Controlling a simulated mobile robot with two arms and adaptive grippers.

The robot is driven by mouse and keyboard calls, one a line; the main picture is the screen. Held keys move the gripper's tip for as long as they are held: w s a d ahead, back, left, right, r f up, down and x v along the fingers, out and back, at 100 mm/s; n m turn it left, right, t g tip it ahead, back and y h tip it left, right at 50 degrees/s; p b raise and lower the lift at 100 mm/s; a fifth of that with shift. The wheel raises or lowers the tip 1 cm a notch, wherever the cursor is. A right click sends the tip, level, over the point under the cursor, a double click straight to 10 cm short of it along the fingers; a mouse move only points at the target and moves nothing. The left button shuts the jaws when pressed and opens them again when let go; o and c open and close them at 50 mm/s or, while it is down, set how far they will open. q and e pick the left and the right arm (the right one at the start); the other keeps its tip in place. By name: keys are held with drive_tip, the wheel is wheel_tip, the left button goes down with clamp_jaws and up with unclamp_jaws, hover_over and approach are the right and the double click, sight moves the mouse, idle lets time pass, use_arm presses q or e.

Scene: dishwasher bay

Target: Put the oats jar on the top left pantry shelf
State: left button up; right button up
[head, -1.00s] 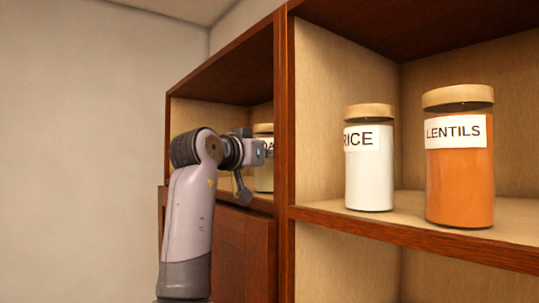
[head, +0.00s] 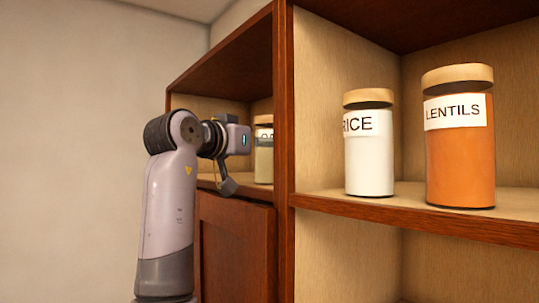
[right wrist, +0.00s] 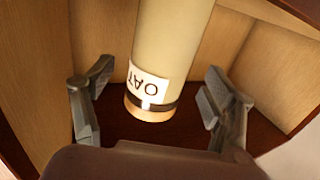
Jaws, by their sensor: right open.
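The oats jar (head: 264,163) stands upright on the left shelf compartment, partly hidden by my right gripper and the divider in the head view. In the right wrist view the jar (right wrist: 172,40) appears upside down, with its pale body, "OAT" label and lid end showing. My right gripper (head: 238,152) is just left of the jar. In the right wrist view my right gripper (right wrist: 157,85) is open, its fingers spread on either side of the jar with gaps, not touching it. My left gripper is not in view.
A dark wooden divider (head: 284,150) separates the left compartment from the right one. On the right shelf stand a rice jar (head: 369,165) and an orange lentils jar (head: 460,160). A closed cabinet door (head: 235,245) is below the left shelf. The wall at left is bare.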

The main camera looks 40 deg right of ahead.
drive_tip(key=b+v, duration=0.2)
drive_tip(key=v, duration=0.5)
drive_tip(key=shift+a, duration=0.25)
drive_tip(key=shift+s+r, duration=0.1)
